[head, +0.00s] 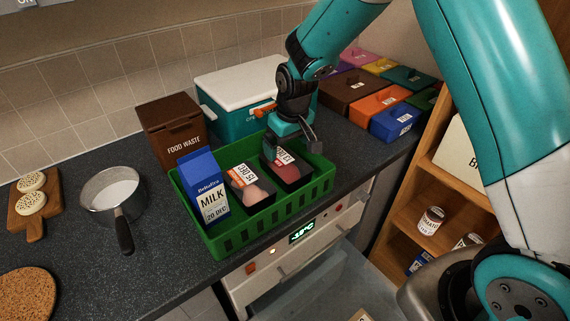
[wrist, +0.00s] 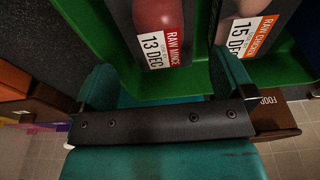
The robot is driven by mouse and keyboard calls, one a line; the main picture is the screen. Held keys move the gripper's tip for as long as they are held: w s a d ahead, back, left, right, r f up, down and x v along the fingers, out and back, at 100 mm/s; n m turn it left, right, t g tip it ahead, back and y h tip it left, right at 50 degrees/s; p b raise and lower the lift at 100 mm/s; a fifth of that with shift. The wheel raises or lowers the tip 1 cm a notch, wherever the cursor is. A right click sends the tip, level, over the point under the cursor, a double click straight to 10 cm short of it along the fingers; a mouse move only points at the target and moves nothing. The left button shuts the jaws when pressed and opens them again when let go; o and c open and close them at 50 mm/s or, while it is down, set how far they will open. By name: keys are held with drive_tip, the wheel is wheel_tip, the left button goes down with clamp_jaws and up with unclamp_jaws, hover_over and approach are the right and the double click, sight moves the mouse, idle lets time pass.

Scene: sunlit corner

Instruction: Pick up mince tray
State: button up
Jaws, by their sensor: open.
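The mince tray (head: 291,172) is a dark tray of red meat with a red and white label, in the right part of the green crate (head: 263,217). In the wrist view the mince tray (wrist: 153,18) shows its "RAW MINCE 13 DEC" label, ahead of the space between my fingers. My gripper (head: 292,141) is just above the back end of the tray, pointing down. In the wrist view my gripper (wrist: 165,82) is open and empty, its fingers apart. I cannot tell whether a finger touches the tray.
The raw chicken tray (head: 249,187) lies beside it, left, and also shows in the wrist view (wrist: 246,30). A milk carton (head: 206,187) stands at the crate's left end. Behind are a brown food waste bin (head: 172,130) and a white-lidded teal box (head: 240,92). Coloured boxes (head: 376,100) fill the back right.

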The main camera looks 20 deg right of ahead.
sight(285, 162)
drive_tip(key=f, duration=0.2)
drive_tip(key=f+p, duration=0.1)
drive_tip(key=f, duration=0.1)
drive_tip(key=shift+w+a+f, duration=0.1)
drive_tip(key=shift+w, duration=0.2)
drive_tip(key=shift+w+a+f+p, duration=0.15)
drive_tip(key=shift+f+p, duration=0.25)
drive_tip(key=shift+f, duration=0.45)
drive_tip(key=shift+w+d+f+p, duration=0.15)
drive_tip(key=shift+f+p, duration=0.25)
drive_tip(key=shift+f, duration=0.45)
drive_tip(key=shift+w+a+f+p, duration=0.1)
drive_tip(key=shift+w+f+p, duration=0.25)
drive_tip(key=shift+f, duration=0.5)
drive_tip(key=shift+s, duration=0.1)
drive_tip(key=c, duration=0.8)
drive_tip(key=shift+r, duration=0.1)
